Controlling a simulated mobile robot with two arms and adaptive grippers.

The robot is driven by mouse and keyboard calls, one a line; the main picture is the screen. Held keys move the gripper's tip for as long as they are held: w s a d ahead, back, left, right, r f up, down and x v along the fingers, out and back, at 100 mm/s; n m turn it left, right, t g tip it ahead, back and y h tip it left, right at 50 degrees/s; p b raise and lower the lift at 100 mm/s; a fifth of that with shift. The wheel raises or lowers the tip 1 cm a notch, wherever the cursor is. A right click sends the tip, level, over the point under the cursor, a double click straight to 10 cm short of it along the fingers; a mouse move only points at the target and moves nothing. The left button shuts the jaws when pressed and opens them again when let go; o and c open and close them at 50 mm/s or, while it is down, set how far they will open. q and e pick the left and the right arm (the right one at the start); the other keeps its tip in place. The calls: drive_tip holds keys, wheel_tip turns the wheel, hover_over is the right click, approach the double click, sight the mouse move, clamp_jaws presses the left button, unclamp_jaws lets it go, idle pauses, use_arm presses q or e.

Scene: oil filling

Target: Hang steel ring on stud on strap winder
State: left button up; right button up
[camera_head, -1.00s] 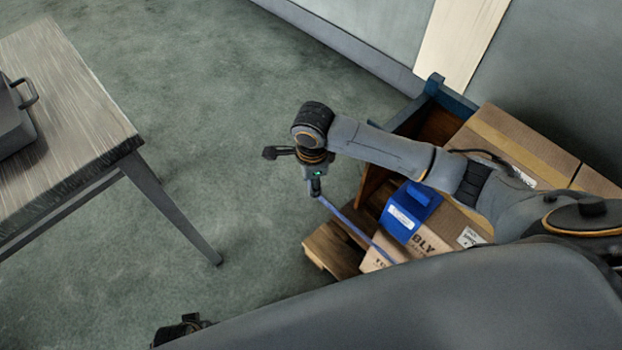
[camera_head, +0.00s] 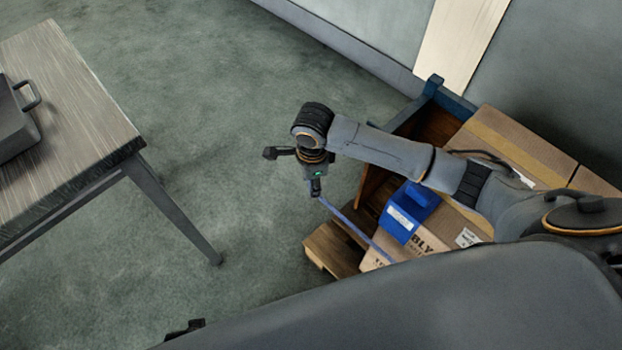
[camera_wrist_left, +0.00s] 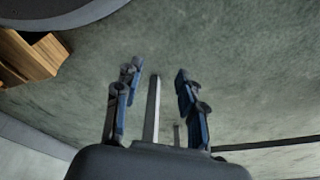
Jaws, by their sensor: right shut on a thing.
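The blue strap winder (camera_head: 409,211) lies on a carton in the crate, with a white label on it. A thin blue strap (camera_head: 356,229) runs taut from beside it, up and left to my right gripper (camera_head: 316,192). My right gripper is shut on the strap's end, above the floor left of the crate. The steel ring is too small or hidden to make out there, and I cannot make out the stud. My left gripper (camera_wrist_left: 158,80) shows in the left wrist view with its fingers apart; a grey bar (camera_wrist_left: 152,108) shows between them, and no held thing is visible.
A wooden crate (camera_head: 435,92) with blue corners holds cardboard cartons (camera_head: 525,145) beside the wall. A wooden pallet (camera_head: 328,252) sticks out at its near-left side. A table (camera_head: 80,120) with a grey case (camera_head: 15,120) stands at left. The floor between is clear.

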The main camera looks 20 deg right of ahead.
use_arm(q)
drive_tip(key=shift+f, duration=0.2)
use_arm(e)
drive_tip(key=shift+r, duration=0.1)
drive_tip(key=shift+r+p, duration=0.2)
drive_tip(key=shift+p, duration=0.25)
use_arm(q)
drive_tip(key=shift+s+a+f, duration=0.15)
drive_tip(key=shift+s+f, duration=1.2)
drive_tip(key=shift+f, duration=0.25)
use_arm(e)
drive_tip(key=shift+r, duration=0.1)
use_arm(q)
drive_tip(key=shift+s+a+f, duration=0.1)
drive_tip(key=shift+s+f, duration=0.2)
drive_tip(key=shift+p, duration=0.4)
use_arm(e)
drive_tip(key=shift+a, duration=0.15)
use_arm(q)
drive_tip(key=shift+s+a+f+p, duration=0.15)
drive_tip(key=shift+s+f+p, duration=0.1)
drive_tip(key=shift+s+f, duration=0.3)
drive_tip(key=shift+s+a+f+p, duration=0.15)
drive_tip(key=shift+s+f+p, duration=0.1)
drive_tip(key=shift+s+f, duration=0.2)
use_arm(e)
drive_tip(key=shift+a, duration=0.75)
